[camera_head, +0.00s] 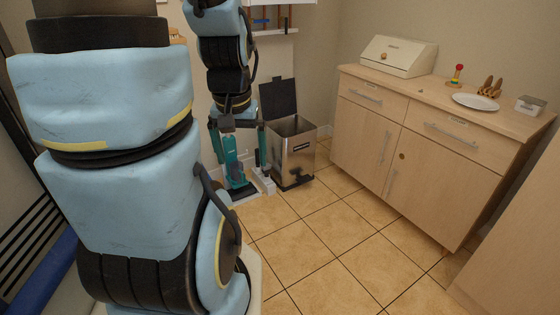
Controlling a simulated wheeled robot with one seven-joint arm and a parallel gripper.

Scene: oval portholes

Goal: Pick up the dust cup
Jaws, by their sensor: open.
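A teal and dark upright vacuum cleaner (238,190) stands on a pale base by the wall, left of the metal bin. The dust cup (232,165) appears to be the teal and dark body section of this vacuum; its outline is small and partly hidden. My gripper (240,152) points down at the end of my arm, with its two fingers spread apart. In the picture its fingers lie on either side of the upper part of the vacuum. I cannot tell whether they touch it. Nothing is seen held.
An open metal bin (294,152) with a raised black lid stands just right of the vacuum. A wooden cabinet (405,152) along the right wall carries a bread box (398,56), a plate (475,101) and small items. The tiled floor (335,240) in front is clear.

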